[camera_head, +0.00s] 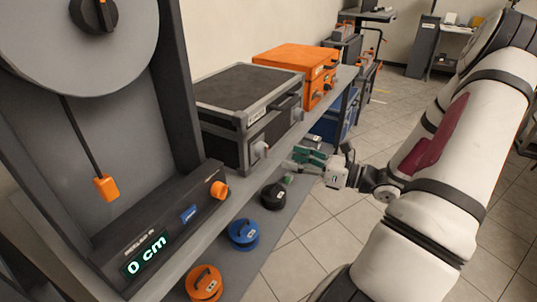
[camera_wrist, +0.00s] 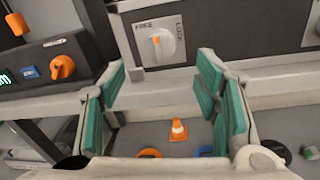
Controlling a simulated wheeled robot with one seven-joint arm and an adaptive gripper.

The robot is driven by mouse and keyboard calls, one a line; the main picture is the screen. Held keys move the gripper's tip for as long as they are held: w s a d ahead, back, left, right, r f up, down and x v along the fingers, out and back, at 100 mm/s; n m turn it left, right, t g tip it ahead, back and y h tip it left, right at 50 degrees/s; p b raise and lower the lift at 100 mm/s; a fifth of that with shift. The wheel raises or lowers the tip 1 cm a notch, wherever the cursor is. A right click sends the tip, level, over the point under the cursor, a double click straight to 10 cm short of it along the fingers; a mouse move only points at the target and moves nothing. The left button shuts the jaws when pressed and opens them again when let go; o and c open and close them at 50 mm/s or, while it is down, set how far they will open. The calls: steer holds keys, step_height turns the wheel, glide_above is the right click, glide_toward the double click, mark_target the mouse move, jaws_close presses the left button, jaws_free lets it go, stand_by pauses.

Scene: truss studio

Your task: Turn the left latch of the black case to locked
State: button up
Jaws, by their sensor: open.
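The black case (camera_head: 240,95) with grey metal edges stands on the shelf, its front facing my arm. Its left latch (camera_head: 262,150) is a pale knob low on the front. In the wrist view the left latch (camera_wrist: 168,46) sits on a plate marked FREE at left and LOCK at right. The knob's orange mark is on its upper left, nearer FREE. The case's right latch (camera_head: 298,115) is farther along the front. My gripper (camera_head: 304,157) is open and empty in front of the case. In the wrist view its teal-padded fingers (camera_wrist: 162,68) are spread below the latch, apart from it.
An orange case (camera_head: 285,66) stands behind the black one. A dial stand with an orange knob (camera_head: 219,190) and a "0 cm" display is at left. Blue, orange and black round items lie on the lower shelf (camera_head: 244,234). Tiled floor is open at right.

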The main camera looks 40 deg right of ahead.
mark_target(263, 151)
steer(key=b+x, duration=0.1)
steer(key=x, duration=0.7)
steer(key=c, duration=1.2)
